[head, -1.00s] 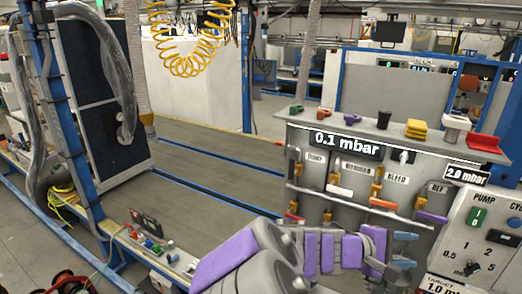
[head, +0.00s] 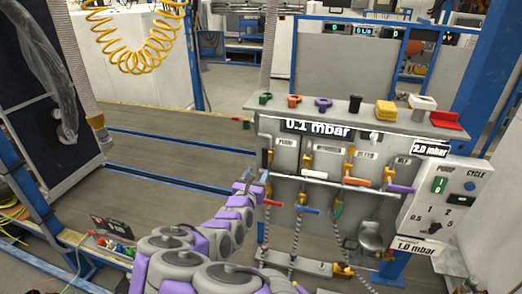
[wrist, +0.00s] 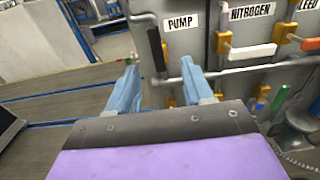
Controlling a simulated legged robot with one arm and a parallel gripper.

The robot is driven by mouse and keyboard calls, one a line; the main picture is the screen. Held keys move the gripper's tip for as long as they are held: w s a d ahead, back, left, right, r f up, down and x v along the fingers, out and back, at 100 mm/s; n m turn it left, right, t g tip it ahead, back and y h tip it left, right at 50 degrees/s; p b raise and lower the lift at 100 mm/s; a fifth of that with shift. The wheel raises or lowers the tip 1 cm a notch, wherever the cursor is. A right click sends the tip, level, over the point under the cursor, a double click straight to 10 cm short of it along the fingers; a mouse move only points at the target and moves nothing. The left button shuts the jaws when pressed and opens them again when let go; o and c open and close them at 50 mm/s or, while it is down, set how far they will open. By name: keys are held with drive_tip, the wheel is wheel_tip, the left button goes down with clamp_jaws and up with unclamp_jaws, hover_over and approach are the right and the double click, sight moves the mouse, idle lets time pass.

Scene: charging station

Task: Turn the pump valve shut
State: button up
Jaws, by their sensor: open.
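The valve panel (head: 330,145) stands right of centre in the head view. Its PUMP label (wrist: 182,22) is at the upper middle of the wrist view. Left of it is the pump valve's dark lever (wrist: 157,48), standing about upright, with a brass body (wrist: 165,76) at the pipe. My gripper (wrist: 159,66) is open, its two pale blue fingers pointing at the panel on either side of the lever in the picture. I cannot tell whether they touch it. In the head view my gripper (head: 256,181) is at the panel's left edge, low beside the pump valve.
The white nitrogen lever (wrist: 252,52) and orange bleed lever (wrist: 312,43) are to the right. A grey horizontal pipe (wrist: 215,73) runs behind my fingers. Several coloured caps stand on the panel's top shelf (head: 350,118).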

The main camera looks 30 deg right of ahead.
sight(265, 150)
drive_tip(key=p+x, duration=0.1)
drive_tip(key=x, duration=1.5)
drive_tip(key=shift+s, duration=0.1)
drive_tip(key=a, duration=0.1)
drive_tip(key=a+r, duration=0.1)
drive_tip(key=a, duration=0.1)
drive_tip(key=shift+a, duration=0.2)
drive_tip(key=shift+s+d, duration=0.15)
drive_tip(key=shift+d, duration=0.2)
drive_tip(key=shift+c, duration=1.1)
drive_tip(key=shift+s+d+r, duration=0.15)
drive_tip(key=shift+s+d, duration=0.15)
drive_tip(key=c, duration=0.3)
clamp_jaws()
drive_tip(key=shift+r, duration=0.1)
